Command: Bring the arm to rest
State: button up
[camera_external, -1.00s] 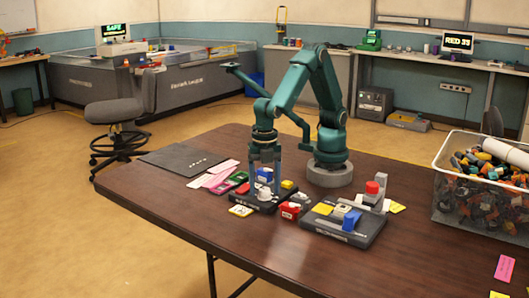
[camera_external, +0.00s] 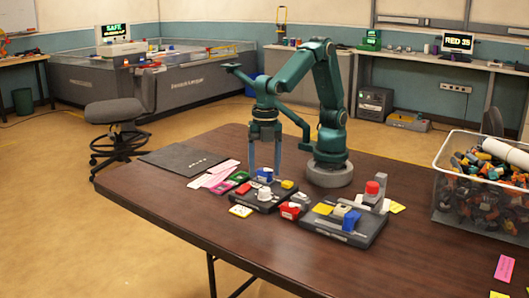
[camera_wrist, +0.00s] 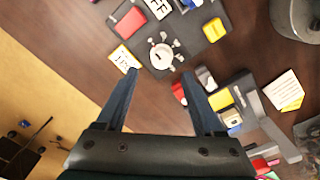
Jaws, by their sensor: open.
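My gripper (camera_external: 265,165) is open and empty, pointing down above a dark board (camera_external: 258,202) that bears a white round piece (camera_external: 264,194), a blue block (camera_external: 264,173) and a yellow block (camera_external: 287,184). In the wrist view my gripper (camera_wrist: 161,76) has its two fingers wide apart. The white piece (camera_wrist: 161,56) shows just beyond the fingertips on its dark board, with nothing between the fingers but table.
A second dark board (camera_external: 343,226) with several blocks stands to the right. A red block (camera_external: 290,210) sits between the boards. A clear bin (camera_external: 480,185) of loose parts is at the table's right. The front of the brown table (camera_external: 290,265) is mostly clear.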

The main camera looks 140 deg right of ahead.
jog(key=s+a+r+m+t, duration=0.2)
jog(key=s+r+t, duration=0.2)
jog(key=r, duration=0.4)
jog(key=s+f+m+t, duration=0.1)
jog(key=s+m, duration=0.5)
jog(key=m, duration=0.1)
jog(key=shift+s+a+f, duration=0.2)
jog(key=shift+a, duration=0.25)
